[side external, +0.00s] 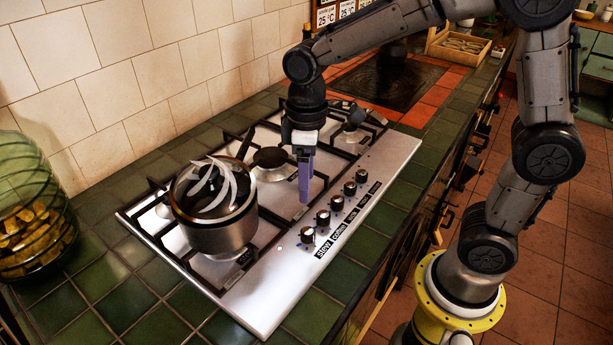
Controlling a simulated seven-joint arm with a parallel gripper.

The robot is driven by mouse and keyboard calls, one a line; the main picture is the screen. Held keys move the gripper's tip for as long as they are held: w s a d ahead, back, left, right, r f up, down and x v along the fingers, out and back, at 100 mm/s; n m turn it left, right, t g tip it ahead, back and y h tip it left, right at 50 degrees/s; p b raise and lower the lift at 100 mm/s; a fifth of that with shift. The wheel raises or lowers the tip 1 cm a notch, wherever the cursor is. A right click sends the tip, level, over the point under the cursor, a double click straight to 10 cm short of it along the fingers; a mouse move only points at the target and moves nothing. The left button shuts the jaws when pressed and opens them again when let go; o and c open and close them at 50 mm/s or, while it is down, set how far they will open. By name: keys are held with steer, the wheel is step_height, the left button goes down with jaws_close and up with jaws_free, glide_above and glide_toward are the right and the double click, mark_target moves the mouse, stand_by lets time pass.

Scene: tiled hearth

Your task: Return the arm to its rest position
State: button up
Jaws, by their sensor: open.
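My gripper (303,192) hangs from my arm, pointing down over the steel stove top, between the pot and the row of knobs. Its bluish fingers overlap in this side view; they are open and I see nothing between them. The pot (213,237) stands at the left part of the stove, apart from my gripper. White curved shapes and a dark handle show at its top; I cannot tell exactly what they are.
The stove (262,306) carries black grates and several labelled knobs (308,236) along its front. A green glass jar (35,205) with yellow pieces stands at the left. A tiled wall (130,70) rises behind. A wooden tray (459,46) sits at the far end.

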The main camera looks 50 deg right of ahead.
stand_by(0.4)
steer(key=s+d+r+m+t, duration=0.2)
steer(key=s+r+m, duration=0.1)
steer(key=s, duration=0.5)
steer(key=s+d+r+m+t, duration=0.2)
steer(key=s+d+r+t, duration=0.1)
steer(key=s, duration=0.4)
steer(key=shift+s+d+r+m+t, duration=0.15)
steer(key=shift+s+r+m+t, duration=0.15)
steer(key=shift+s+r+m, duration=0.1)
